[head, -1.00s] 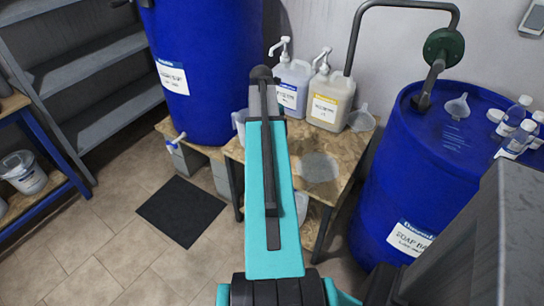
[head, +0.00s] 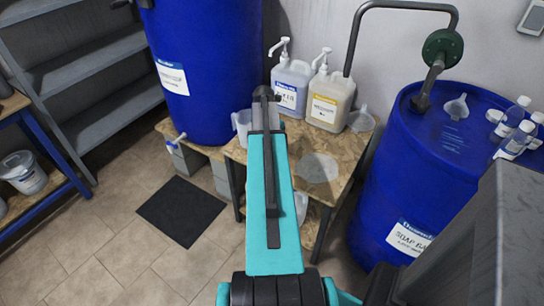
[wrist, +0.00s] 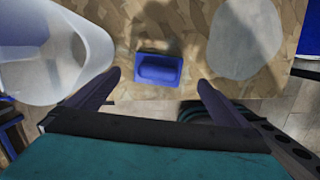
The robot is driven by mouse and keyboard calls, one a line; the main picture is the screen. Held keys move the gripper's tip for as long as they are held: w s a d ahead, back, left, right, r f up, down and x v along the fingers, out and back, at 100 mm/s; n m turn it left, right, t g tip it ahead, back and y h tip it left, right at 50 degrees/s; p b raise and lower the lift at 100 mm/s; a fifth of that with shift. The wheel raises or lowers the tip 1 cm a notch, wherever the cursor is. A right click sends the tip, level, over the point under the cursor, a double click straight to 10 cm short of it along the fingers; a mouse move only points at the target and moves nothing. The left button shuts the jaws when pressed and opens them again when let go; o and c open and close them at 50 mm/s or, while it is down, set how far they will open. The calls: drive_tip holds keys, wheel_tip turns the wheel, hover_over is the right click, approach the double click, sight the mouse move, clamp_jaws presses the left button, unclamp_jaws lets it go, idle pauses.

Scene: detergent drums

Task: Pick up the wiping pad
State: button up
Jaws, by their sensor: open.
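The wiping pad (wrist: 158,68) is a small blue block with a raised handle-like top. In the wrist view it lies on the chipboard bench top near the front edge. My gripper (wrist: 156,86) is open, with one dark finger on each side of the pad in the picture. The fingers look apart from the pad, and nothing is between them. How high they are above the bench is hard to tell. In the head view my arm hides the pad and most of the gripper.
A translucent jug (wrist: 50,50) stands close to the left finger. A pale round patch (wrist: 245,40) marks the bench (head: 345,150) at right. Two pump bottles (head: 329,100) and a funnel (head: 361,119) stand behind. Blue drums (head: 425,190) flank the bench.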

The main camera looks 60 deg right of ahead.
drive_tip(key=shift+d+f, duration=0.1)
drive_tip(key=shift+f, duration=0.4)
drive_tip(key=shift+w+d+f+p, duration=0.1)
drive_tip(key=shift+d+f+p, duration=0.15)
drive_tip(key=shift+f, duration=1.05)
drive_tip(key=shift+d+f+p, duration=0.1)
drive_tip(key=shift+f+p, duration=0.2)
drive_tip(key=shift+f, duration=1)
drive_tip(key=c, duration=1.2)
drive_tip(key=shift+o, duration=0.2)
drive_tip(key=shift+r, duration=0.15)
